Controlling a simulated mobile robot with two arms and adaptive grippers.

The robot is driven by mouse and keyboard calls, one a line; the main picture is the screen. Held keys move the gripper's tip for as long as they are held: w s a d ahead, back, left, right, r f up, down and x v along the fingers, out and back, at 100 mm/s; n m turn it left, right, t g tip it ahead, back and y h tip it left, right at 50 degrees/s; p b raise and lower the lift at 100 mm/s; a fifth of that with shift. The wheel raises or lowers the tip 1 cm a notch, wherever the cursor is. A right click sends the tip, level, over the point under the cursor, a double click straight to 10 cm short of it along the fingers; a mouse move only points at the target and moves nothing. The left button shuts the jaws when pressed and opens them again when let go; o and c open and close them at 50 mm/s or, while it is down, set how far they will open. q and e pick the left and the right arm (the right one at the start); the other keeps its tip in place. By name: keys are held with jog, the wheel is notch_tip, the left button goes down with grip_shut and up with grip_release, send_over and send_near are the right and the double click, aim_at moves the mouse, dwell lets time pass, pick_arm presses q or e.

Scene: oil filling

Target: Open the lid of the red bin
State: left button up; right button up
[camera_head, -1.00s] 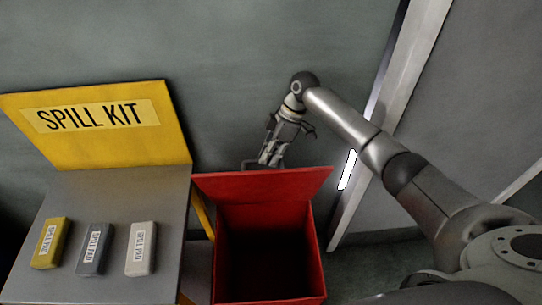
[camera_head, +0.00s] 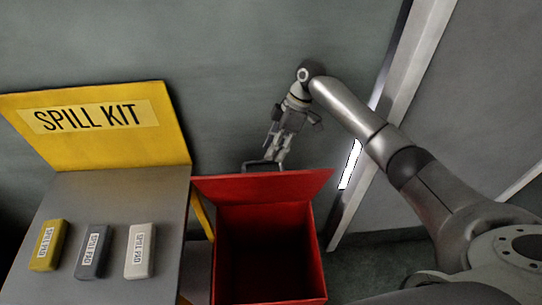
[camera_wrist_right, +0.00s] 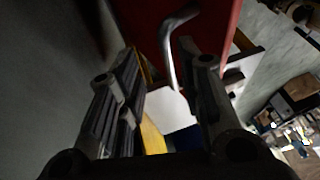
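The red bin (camera_head: 319,262) stands open in the head view, its dark inside showing. Its red lid (camera_head: 265,186) is raised and leans back at the bin's rear edge. A grey handle (camera_head: 256,165) stands at the lid's top edge, on the far side. My right gripper (camera_head: 279,156) is just behind the lid, close to the handle. In the right wrist view, the fingers of my right gripper (camera_wrist_right: 158,58) are apart. The bent handle (camera_wrist_right: 170,55) shows between or just beyond the fingertips, against the red lid (camera_wrist_right: 217,22). My left gripper is not in view.
A grey table (camera_head: 120,205) with a yellow spill kit sign (camera_head: 100,125) stands left of the bin. Yellow, dark grey and white spill pads (camera_head: 140,250) lie on it. A grey wall is close behind the lid. A door frame (camera_head: 395,90) is at right.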

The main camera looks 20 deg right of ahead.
jog(key=v, duration=0.7)
jog(key=shift+d+r, duration=0.15)
jog(key=shift+r, duration=0.25)
jog(key=shift+f, duration=0.1)
